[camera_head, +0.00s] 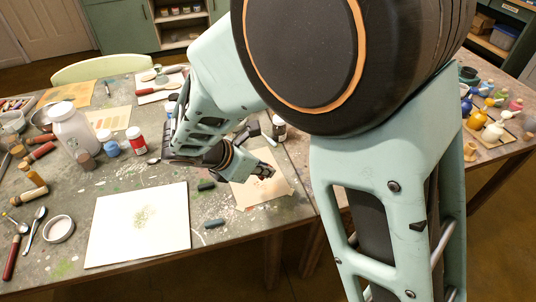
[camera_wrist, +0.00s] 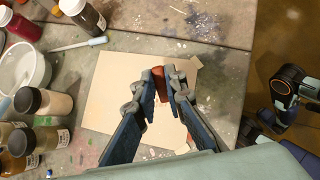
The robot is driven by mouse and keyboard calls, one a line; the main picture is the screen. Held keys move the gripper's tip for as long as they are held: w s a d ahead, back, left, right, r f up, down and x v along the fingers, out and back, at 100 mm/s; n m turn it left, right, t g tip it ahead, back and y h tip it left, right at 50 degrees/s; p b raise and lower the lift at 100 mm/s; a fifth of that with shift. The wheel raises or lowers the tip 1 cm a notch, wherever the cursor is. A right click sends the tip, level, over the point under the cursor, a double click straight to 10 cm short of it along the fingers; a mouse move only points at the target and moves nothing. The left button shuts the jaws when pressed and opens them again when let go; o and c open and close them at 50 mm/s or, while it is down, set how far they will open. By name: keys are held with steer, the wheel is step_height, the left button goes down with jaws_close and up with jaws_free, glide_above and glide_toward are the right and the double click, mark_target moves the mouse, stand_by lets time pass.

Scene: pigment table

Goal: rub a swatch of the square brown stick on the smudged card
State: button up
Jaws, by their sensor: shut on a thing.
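My gripper (camera_wrist: 165,82) is shut on a reddish-brown stick (camera_wrist: 159,80), which shows between the fingertips in the wrist view. In the camera_head view my gripper (camera_head: 264,172) is over a tan card (camera_head: 276,194) near the table's right edge, and the stick is too small to make out there. The tan card bears brownish smudges and also shows under the fingers in the wrist view (camera_wrist: 108,92). I cannot tell whether the stick touches it. A larger white card (camera_head: 115,220) with a greenish speckled patch lies to the left.
A white bowl (camera_wrist: 24,68) and several jars fill the wrist view's left side.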

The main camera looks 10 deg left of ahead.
steer(key=shift+r+p, duration=1.4)
steer(key=shift+r, duration=0.35)
steer(key=shift+f, duration=0.1)
